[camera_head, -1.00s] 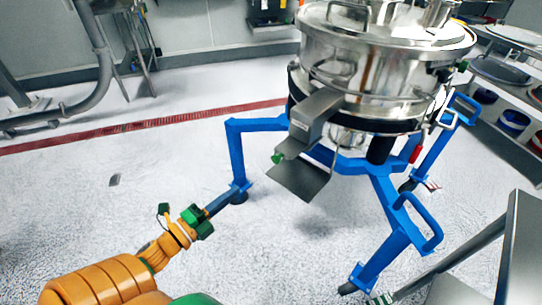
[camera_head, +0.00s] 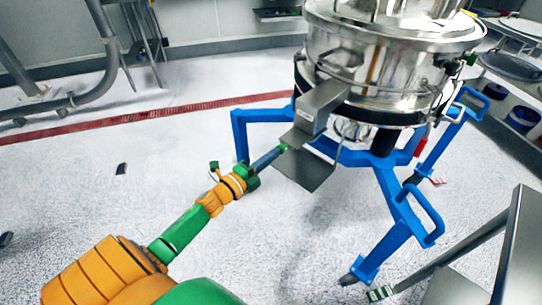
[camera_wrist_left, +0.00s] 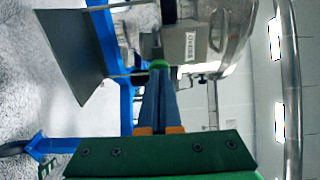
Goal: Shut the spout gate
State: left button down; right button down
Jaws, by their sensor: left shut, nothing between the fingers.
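The steel sifter (camera_head: 375,60) stands on blue legs, with a boxy spout (camera_head: 320,103) on its near left side. The spout gate, a flat grey plate (camera_head: 307,170), sticks out below the spout's mouth. A small green knob (camera_head: 283,147) sits at the gate's left edge. My left gripper (camera_head: 278,152) is shut and empty, its tips at the knob. In the left wrist view the gripper (camera_wrist_left: 159,75) points at the green knob (camera_wrist_left: 158,64), with the plate (camera_wrist_left: 72,52) to the left and the labelled spout (camera_wrist_left: 190,50) to the right. I cannot tell whether they touch. My right gripper is out of view.
The blue frame's legs (camera_head: 395,215) spread around the sifter. A grey metal panel (camera_head: 515,245) stands at the lower right. Shelves with tubs (camera_head: 523,119) are at the right edge.

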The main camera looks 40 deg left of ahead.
aim_at(286, 145)
pick_arm(q)
jog(key=w+b, duration=0.1)
jog(key=w, duration=0.1)
jog(key=w+b, duration=0.1)
jog(key=w, duration=0.1)
jog(key=w+d+b, duration=0.1)
jog(key=w, duration=0.1)
jog(key=shift+w+f+b, duration=0.15)
jog(key=shift+f+b, duration=0.05)
jog(key=shift+b, duration=0.1)
jog(key=shift+a+r, duration=0.1)
jog(key=shift+r, duration=0.35)
